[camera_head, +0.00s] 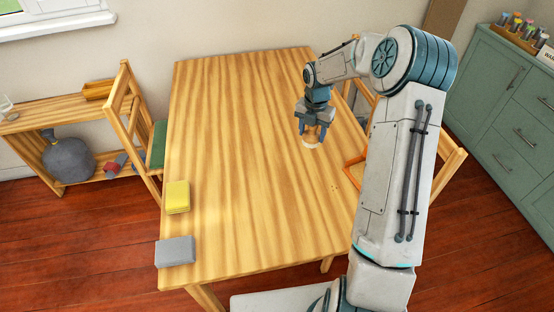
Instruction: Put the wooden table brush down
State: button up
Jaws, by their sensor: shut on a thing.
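My gripper (315,133) is over the right side of the wooden table (230,120), pointing down. Its fingers are shut on the wooden table brush (311,142), a small pale piece showing just below the fingertips. Most of the brush is hidden by the fingers. The brush is at or close to the tabletop; I cannot tell whether it touches.
A yellow sponge (177,197) and a grey block (175,251) lie at the table's left front edge. Small brown crumbs (334,187) lie right of centre. Chairs stand left (137,125) and right (447,172). The table's middle is clear.

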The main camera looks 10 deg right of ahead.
jog(key=shift+w+a+f, duration=0.1)
jog(key=shift+w+a, duration=0.2)
jog(key=shift+a, duration=0.1)
jog(key=w+a+f, duration=0.1)
jog(key=a+f, duration=0.1)
jog(key=a, duration=0.1)
jog(key=w+a+f+p, duration=0.1)
jog(key=w+a+f, duration=0.1)
jog(key=a, duration=0.1)
jog(key=w+a+f+p, duration=0.1)
jog(key=w+a+f, duration=0.1)
jog(key=a, duration=0.1)
jog(key=shift+a+f, duration=0.3)
jog(key=shift+a, duration=0.1)
jog(key=shift+f+p, duration=0.45)
jog(key=shift+f, duration=1.7)
jog(key=o, duration=1.2)
